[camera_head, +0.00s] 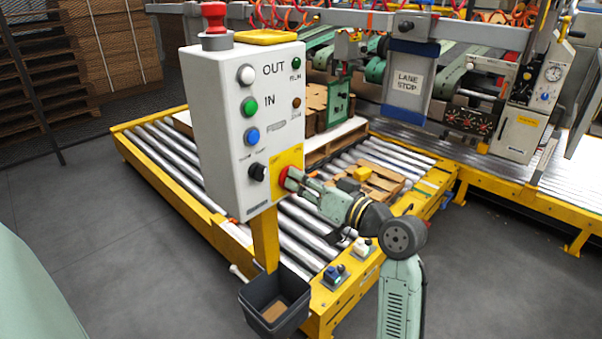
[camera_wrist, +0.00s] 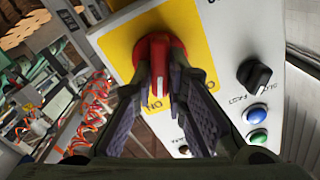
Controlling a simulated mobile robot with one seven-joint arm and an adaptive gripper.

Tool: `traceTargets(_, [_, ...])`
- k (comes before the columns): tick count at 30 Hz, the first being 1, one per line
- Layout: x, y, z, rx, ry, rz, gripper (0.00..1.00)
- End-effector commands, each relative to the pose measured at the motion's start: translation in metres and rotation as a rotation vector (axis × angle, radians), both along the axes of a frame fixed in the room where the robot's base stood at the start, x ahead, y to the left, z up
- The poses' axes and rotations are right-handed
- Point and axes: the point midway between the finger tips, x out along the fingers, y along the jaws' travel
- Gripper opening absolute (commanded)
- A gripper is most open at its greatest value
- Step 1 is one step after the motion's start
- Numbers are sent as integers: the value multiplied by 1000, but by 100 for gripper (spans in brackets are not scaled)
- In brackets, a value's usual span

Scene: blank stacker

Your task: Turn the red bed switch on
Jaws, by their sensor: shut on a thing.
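The red bed switch (camera_wrist: 156,50) is a red rotary knob on a yellow plate (camera_wrist: 118,40) with "ON" and "O" marks. In the head view the yellow plate (camera_head: 291,160) is at the lower right of the white control box (camera_head: 222,130). My gripper (camera_wrist: 163,88) is at the knob, with its two fingers closed on the knob's handle. The handle points down in the wrist view, near the "ON" mark. In the head view my gripper (camera_head: 290,178) covers much of the knob.
The box also carries a black selector (camera_head: 257,171), several round buttons and a red emergency button (camera_head: 215,17) on top. A dark bin (camera_head: 273,300) hangs below on the yellow post (camera_head: 264,235). A roller conveyor (camera_head: 300,245) lies behind and below my arm.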

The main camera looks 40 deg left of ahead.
Motion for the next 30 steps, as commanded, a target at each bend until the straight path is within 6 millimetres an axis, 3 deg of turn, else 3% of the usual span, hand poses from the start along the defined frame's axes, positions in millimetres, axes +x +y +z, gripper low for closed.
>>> traceTargets(15, [2,0,1,26,309,-1,0])
traceTargets(30, [2,0,0,31,357,-1,0])
